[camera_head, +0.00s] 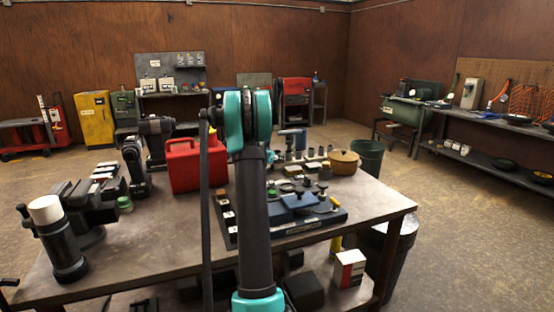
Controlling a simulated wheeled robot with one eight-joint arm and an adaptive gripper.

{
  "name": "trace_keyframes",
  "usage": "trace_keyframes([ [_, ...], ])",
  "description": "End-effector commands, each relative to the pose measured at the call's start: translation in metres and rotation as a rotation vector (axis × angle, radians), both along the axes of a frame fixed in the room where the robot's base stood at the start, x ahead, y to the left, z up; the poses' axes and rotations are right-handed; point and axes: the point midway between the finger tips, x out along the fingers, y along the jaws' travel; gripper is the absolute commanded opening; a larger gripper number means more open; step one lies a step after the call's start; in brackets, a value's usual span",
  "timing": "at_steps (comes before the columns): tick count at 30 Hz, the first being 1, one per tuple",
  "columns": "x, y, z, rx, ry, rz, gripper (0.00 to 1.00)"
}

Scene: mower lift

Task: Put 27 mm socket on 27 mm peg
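A row of small grey sockets (311,153) stands toward the back of the workbench (375,204), right of my arm. They are too small to read sizes, so I cannot tell which is the 27 mm socket. Dark upright pieces stand just in front of the row, but I cannot pick out the 27 mm peg. My teal and black arm rises through the middle of the view and covers part of the bench. My gripper does not show; it may be hidden behind the upper arm joint.
A red canister (184,166) stands left of my arm. A vise (88,205) and a dark white-topped cylinder (62,245) are at the left. A tan pot (343,161) is at the back right. A blue device on a dark tray (322,222) sits nearer. The bench's front right is clear.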

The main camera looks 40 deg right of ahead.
Motion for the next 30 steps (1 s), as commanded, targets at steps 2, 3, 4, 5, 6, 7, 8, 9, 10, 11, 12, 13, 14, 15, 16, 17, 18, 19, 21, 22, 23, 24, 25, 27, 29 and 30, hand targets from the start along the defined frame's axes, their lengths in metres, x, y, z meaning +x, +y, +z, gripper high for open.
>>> trace_keyframes([
  [2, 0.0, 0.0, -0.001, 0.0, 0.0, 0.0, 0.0],
  [3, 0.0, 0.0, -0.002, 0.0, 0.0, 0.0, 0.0],
  [4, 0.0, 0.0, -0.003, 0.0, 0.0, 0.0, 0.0],
  [5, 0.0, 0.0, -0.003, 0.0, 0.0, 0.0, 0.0],
  [6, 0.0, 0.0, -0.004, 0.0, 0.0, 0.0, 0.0],
  [7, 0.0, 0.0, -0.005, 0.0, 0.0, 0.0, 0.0],
  [8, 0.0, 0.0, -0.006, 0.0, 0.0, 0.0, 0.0],
  [9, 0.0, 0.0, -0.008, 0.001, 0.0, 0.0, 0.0],
  [10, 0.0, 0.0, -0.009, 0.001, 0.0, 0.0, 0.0],
  [11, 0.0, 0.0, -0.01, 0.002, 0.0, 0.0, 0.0],
  [12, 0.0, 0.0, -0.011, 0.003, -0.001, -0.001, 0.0],
  [13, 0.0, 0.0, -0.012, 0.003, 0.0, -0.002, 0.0],
  [14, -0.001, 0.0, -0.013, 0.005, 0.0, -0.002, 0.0],
  [15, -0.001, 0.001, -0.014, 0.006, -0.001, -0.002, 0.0],
  [16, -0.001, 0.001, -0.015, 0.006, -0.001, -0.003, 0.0],
  [17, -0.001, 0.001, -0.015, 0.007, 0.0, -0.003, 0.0],
  [18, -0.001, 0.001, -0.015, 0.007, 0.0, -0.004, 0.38],
  [19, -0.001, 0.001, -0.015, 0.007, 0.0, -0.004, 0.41],
  [21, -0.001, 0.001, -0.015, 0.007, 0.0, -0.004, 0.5],
  [22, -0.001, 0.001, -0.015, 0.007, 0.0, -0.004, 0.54],
  [23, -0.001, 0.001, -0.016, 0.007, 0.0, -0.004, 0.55],
  [24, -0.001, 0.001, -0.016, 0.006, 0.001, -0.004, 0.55],
  [25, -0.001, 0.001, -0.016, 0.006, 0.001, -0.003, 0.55],
  [27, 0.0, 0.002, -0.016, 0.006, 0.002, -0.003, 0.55],
  [29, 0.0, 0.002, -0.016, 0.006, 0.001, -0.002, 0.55],
  [30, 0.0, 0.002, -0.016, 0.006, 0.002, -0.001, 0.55],
])
